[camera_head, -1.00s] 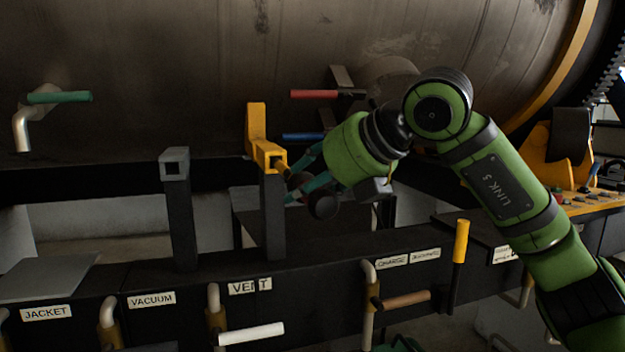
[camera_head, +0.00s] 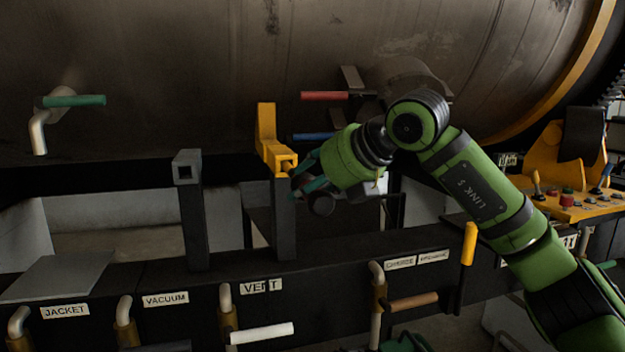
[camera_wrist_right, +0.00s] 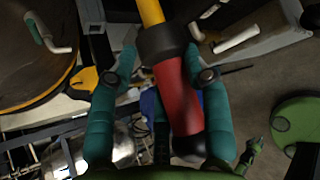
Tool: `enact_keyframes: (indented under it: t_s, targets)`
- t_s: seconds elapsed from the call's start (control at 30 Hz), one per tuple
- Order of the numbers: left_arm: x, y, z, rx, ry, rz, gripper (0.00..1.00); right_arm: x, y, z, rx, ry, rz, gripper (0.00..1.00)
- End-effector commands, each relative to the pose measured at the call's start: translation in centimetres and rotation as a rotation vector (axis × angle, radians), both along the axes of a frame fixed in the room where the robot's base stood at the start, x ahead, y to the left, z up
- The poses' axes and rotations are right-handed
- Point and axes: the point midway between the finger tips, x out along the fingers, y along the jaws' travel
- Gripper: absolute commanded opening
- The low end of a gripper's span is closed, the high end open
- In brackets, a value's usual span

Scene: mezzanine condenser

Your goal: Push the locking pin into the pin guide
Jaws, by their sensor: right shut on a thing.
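The locking pin (camera_wrist_right: 180,98) has a red grip with a black collar, a black end and a yellow shaft. In the right wrist view it lies between the teal fingers of my right gripper (camera_wrist_right: 160,65), which is shut on it. In the head view the yellow pin guide (camera_head: 276,153) sits on a dark post. My right gripper (camera_head: 303,183) is close at the guide's right side, with the pin's front end at the guide. The fingers hide most of the pin there, and I cannot tell how deep it sits.
A red lever (camera_head: 324,96) and a blue lever (camera_head: 318,136) stick out close behind my right gripper. A second dark post (camera_head: 190,210) stands left of the guide. Valve handles, including a white one (camera_head: 262,333), line the black rail below. A control panel (camera_head: 582,205) is at right.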

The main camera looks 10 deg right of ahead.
Motion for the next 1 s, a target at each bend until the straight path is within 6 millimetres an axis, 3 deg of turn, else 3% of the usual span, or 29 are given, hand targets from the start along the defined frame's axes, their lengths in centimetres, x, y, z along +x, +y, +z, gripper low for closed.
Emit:
enact_keyframes:
  t_s: [0.5,1.0]
  targets:
    - [0.0,0.0,2.1,0.000,0.000,0.000,0.59,2.6,0.1,0.4,0.003,-0.006,0.000,0.00]
    - [0.0,-0.1,2.3,-0.001,-0.001,-0.001,0.59,3.0,0.1,0.3,0.002,-0.008,0.000,0.00]
